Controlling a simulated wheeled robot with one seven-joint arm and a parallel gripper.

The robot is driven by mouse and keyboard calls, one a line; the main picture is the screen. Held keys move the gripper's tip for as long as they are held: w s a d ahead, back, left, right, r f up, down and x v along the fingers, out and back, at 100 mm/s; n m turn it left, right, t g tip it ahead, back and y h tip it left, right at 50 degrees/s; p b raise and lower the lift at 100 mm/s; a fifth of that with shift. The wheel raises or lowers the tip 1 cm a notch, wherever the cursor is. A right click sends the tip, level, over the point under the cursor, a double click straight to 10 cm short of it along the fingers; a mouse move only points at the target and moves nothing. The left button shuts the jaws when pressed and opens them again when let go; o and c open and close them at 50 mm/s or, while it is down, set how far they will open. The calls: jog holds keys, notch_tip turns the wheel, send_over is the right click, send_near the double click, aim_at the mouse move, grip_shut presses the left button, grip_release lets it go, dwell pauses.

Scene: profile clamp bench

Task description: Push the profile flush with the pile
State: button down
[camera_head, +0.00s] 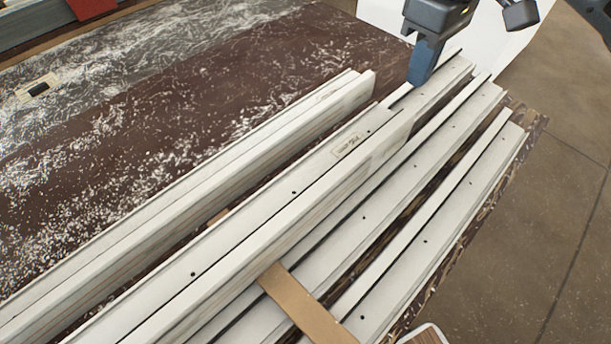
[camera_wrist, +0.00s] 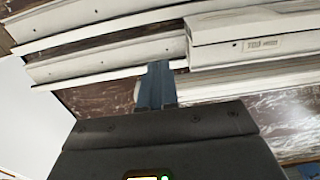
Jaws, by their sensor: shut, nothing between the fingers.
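A white labelled profile (camera_head: 330,160) lies lengthwise on top of the pile of white profiles (camera_head: 452,140). Its near end runs out of the picture. Its far end stops short of the ends of the lower profiles beside it. In the wrist view the labelled profile (camera_wrist: 225,30) has its end right of my fingers. My gripper (camera_head: 422,66), with blue fingers, is shut and empty, pointing down just beyond that end. The fingers (camera_wrist: 156,70) look apart from the end face; whether they touch a lower profile I cannot tell.
Another white profile (camera_head: 230,150) lies to the left, its far end also set back. A tan strip (camera_head: 300,305) crosses the pile at the front. The dark bench top (camera_head: 200,95) is strewn with white shavings. Bare floor (camera_head: 560,220) lies right of the bench.

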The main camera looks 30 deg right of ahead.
aim_at(318, 175)
jog(key=shift+a+f+b, duration=0.15)
jog(key=shift+f+b, duration=2.45)
jog(key=shift+f, duration=0.25)
jog(key=shift+s+a+r, duration=0.1)
jog(key=shift+s+a, duration=0.15)
jog(key=shift+a, duration=0.35)
jog(key=shift+s+a+p, duration=0.15)
jog(key=shift+s+a, duration=0.4)
jog(key=shift+a, duration=1.15)
jog(key=shift+s+a+p, duration=0.2)
jog(key=shift+s+a, duration=0.35)
jog(key=shift+a, duration=1.15)
jog(key=shift+s+a+p, duration=0.15)
jog(key=shift+s+a, duration=0.4)
jog(key=shift+a, duration=1.15)
jog(key=shift+s+a+p, duration=0.4)
jog(key=shift+a+p, duration=0.1)
jog(key=shift+a, duration=0.65)
jog(key=shift+s+a+p, duration=0.35)
jog(key=shift+a+p, duration=0.1)
jog(key=shift+a, duration=0.7)
jog(key=shift+s+a+p, duration=0.4)
jog(key=shift+a+p, duration=0.1)
jog(key=shift+a, duration=0.65)
jog(key=shift+s+a, duration=0.15)
jog(key=shift+a, duration=0.4)
jog(key=shift+d, duration=0.15)
